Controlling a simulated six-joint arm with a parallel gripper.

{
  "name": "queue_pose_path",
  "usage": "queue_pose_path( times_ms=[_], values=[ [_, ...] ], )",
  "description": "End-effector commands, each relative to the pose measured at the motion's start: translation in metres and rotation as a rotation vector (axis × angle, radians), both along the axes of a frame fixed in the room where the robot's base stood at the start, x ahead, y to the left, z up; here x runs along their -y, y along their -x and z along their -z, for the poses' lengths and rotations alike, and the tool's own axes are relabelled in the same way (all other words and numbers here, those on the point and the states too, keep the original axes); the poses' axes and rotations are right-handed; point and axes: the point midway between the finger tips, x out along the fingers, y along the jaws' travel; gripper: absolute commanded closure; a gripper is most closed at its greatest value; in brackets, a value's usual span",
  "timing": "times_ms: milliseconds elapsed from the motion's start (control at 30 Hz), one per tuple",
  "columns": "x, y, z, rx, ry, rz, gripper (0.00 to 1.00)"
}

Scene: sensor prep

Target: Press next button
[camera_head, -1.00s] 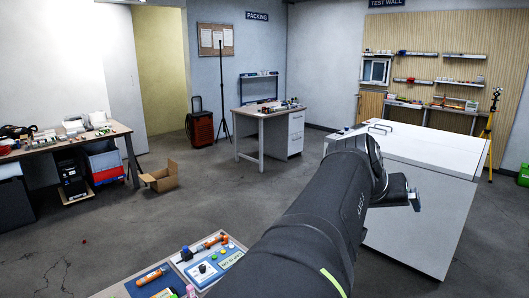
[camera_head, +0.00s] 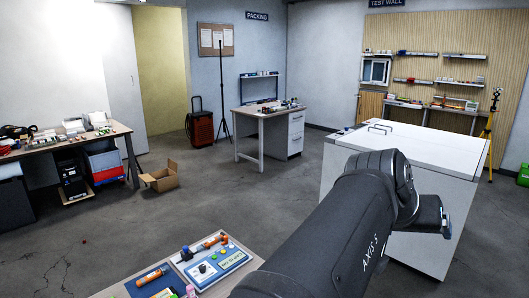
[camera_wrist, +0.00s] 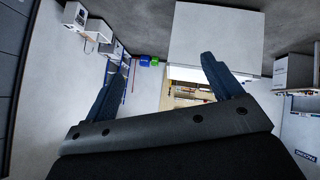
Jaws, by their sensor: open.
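A blue and white control box (camera_head: 207,275) sits on the bench at the bottom of the head view. It has a pale display (camera_head: 231,260) with lettering, a dark knob (camera_head: 202,268) and small controls too small to read. I cannot tell which one is the button named in the task. My gripper (camera_wrist: 160,78) is open in the wrist view, with two dark blue fingers spread and nothing between them. In the head view its fingers cannot be made out; my arm reaches past the bench to the right, well away from the box. The box is not in the wrist view.
A cardboard box (camera_head: 160,178) stands on open floor to the left.

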Motion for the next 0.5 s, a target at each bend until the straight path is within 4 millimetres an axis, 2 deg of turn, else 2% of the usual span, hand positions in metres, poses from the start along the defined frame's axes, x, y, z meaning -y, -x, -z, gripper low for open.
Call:
queue_pose_path(
  times_ms=[33,67,400,500],
  values=[
    [0.0,-0.0001,-0.0001,0.0,0.0,0.0,0.26],
    [0.0,-0.0001,-0.0001,0.0,0.0,0.0,0.31],
    [0.0001,-0.0003,-0.0001,0.0,0.0,0.0,0.98],
    [0.0001,-0.0003,-0.0001,0.0,0.0,0.0,1.0]
  ],
)
